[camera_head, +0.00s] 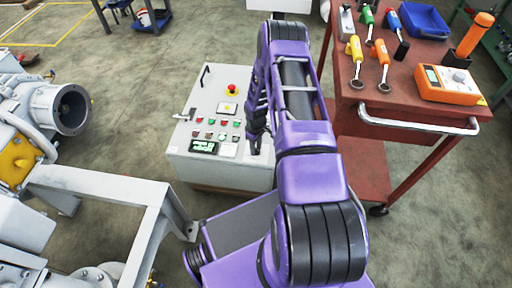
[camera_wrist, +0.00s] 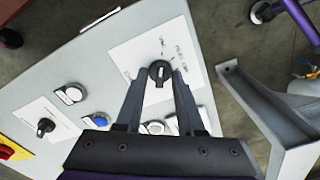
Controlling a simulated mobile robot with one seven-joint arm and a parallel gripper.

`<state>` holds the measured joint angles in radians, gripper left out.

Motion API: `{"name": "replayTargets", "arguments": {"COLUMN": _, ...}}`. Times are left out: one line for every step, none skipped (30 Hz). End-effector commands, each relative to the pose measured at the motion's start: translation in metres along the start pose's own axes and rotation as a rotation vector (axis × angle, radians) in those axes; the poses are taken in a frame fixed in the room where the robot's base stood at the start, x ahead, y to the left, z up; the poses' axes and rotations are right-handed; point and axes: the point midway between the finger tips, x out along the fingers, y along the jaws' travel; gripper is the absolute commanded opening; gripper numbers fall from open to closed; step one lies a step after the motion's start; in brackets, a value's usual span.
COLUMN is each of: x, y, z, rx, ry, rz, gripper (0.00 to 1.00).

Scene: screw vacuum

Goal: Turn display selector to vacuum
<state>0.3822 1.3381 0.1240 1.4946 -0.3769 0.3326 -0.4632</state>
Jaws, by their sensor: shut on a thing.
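The display selector (camera_wrist: 159,73) is a small black rotary knob with a pale mark, on a white label plate of the control box, in the wrist view. My gripper (camera_wrist: 160,80) has its two fingertips around this knob, one on each side, and is shut on it. The plate's printed positions are only partly readable. In the head view the grey control box (camera_head: 185,150) stands on the floor, and my gripper (camera_head: 254,148) is at its right part. The knob is hidden there by my arm.
The wrist view shows another black knob (camera_wrist: 46,127), a blue button (camera_wrist: 98,120) and a red and yellow emergency stop (camera_wrist: 10,150) on the panel. A grey metal frame (camera_head: 150,190) stands left of my arm. A red tool cart (camera_head: 350,98) stands at the right.

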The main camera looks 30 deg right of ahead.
Motion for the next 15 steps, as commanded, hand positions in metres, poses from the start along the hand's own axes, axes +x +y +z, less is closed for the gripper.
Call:
{"name": "replayTargets", "arguments": {"x": -0.0002, "y": 0.0001, "z": 0.0001, "rx": -0.002, "ry": -0.001, "rz": 0.0, "gripper": 0.0}}
{"name": "replayTargets", "arguments": {"x": -0.0002, "y": 0.0001, "z": 0.0002, "rx": -0.002, "ry": -0.001, "rz": 0.0, "gripper": 0.0}}
{"name": "replayTargets", "arguments": {"x": -0.0002, "y": 0.0001, "z": 0.0001, "rx": -0.002, "ry": -0.001, "rz": 0.0, "gripper": 0.0}}
{"name": "replayTargets", "arguments": {"x": -0.0002, "y": 0.0001, "z": 0.0002, "rx": -0.002, "ry": -0.001, "rz": 0.0, "gripper": 0.0}}
{"name": "replayTargets", "arguments": {"x": -0.0002, "y": 0.0001, "z": 0.0001, "rx": -0.002, "ry": -0.001, "rz": 0.0, "gripper": 0.0}}
{"name": "replayTargets", "arguments": {"x": -0.0002, "y": 0.0001, "z": 0.0001, "rx": -0.002, "ry": -0.001, "rz": 0.0, "gripper": 0.0}}
{"name": "replayTargets", "arguments": {"x": -0.0002, "y": 0.0002, "z": 0.0001, "rx": -0.002, "ry": -0.001, "rz": 0.0, "gripper": 0.0}}
{"name": "replayTargets", "arguments": {"x": -0.0002, "y": 0.0001, "z": 0.0001, "rx": -0.002, "ry": -0.001, "rz": 0.0, "gripper": 0.0}}
{"name": "replayTargets", "arguments": {"x": -0.0002, "y": 0.0001, "z": 0.0001, "rx": -0.002, "ry": -0.001, "rz": 0.0, "gripper": 0.41}}
{"name": "replayTargets", "arguments": {"x": -0.0002, "y": 0.0002, "z": 0.0001, "rx": -0.002, "ry": -0.001, "rz": 0.0, "gripper": 0.46}}
{"name": "replayTargets", "arguments": {"x": -0.0002, "y": 0.0002, "z": 0.0001, "rx": -0.002, "ry": -0.001, "rz": 0.0, "gripper": 0.52}}
{"name": "replayTargets", "arguments": {"x": -0.0002, "y": 0.0002, "z": 0.0001, "rx": -0.001, "ry": 0.0, "rz": 0.0, "gripper": 0.59}}
{"name": "replayTargets", "arguments": {"x": -0.0002, "y": 0.0002, "z": 0.0001, "rx": -0.001, "ry": 0.0, "rz": 0.0, "gripper": 0.64}}
{"name": "replayTargets", "arguments": {"x": -0.0002, "y": 0.0002, "z": 0.0001, "rx": -0.001, "ry": 0.0, "rz": 0.0, "gripper": 0.66}}
{"name": "replayTargets", "arguments": {"x": -0.0002, "y": 0.0001, "z": 0.0, "rx": -0.001, "ry": 0.0, "rz": 0.0, "gripper": 0.66}}
